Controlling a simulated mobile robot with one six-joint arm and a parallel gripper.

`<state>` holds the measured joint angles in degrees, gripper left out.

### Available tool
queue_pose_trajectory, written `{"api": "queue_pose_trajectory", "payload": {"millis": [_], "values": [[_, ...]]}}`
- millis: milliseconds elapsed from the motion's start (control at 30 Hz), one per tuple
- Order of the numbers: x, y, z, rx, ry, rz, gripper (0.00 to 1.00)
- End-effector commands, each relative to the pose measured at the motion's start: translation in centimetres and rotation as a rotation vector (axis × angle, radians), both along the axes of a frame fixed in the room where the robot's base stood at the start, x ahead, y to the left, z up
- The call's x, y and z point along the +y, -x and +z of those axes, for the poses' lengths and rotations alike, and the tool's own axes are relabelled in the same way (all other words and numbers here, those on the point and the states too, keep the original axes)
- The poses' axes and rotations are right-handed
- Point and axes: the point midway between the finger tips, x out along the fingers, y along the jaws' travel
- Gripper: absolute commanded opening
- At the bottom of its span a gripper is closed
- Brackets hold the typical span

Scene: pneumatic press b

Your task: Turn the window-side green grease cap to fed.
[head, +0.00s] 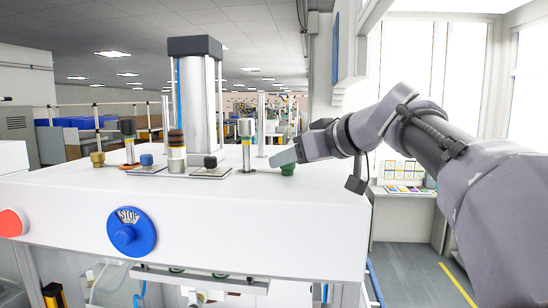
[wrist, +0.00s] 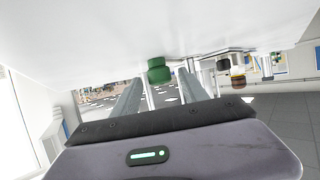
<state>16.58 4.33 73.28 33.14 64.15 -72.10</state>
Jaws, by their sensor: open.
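A small dark green cap (head: 288,169) sits on the white press top near its right edge, on the side of the windows. In the wrist view the green cap (wrist: 160,70) appears between and just beyond the tips of my two fingers. My gripper (head: 284,157) reaches in from the right, low over the press top, right at the cap in the head view. In the wrist view my gripper (wrist: 161,84) is open, with a finger on each side of the cap's line. I cannot tell whether either finger touches it. The cap's marking is not readable.
A metal post with a light top (head: 246,145) stands left of the cap. A black knob (head: 210,162), a brown-topped post (head: 177,150) and a tall cylinder column (head: 198,100) stand farther left. A blue STOP button (head: 130,232) is on the front face.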

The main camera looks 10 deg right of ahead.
Motion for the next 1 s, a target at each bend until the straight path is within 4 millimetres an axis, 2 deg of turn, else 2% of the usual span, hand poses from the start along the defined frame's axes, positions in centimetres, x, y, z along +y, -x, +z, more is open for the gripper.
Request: {"api": "queue_pose_trajectory", "payload": {"millis": [33, 300, 667, 1000], "values": [[0.0, 0.01, 0.0, 0.0, 0.0, 0.0, 0.52], [-0.02, 0.03, 0.02, 0.0, 0.0, 0.0, 0.0], [0.19, 0.13, -0.01, -0.002, 0.003, -0.058, 0.0], [0.64, 0.22, 0.32, -0.004, 0.004, -0.286, 0.0]]}}
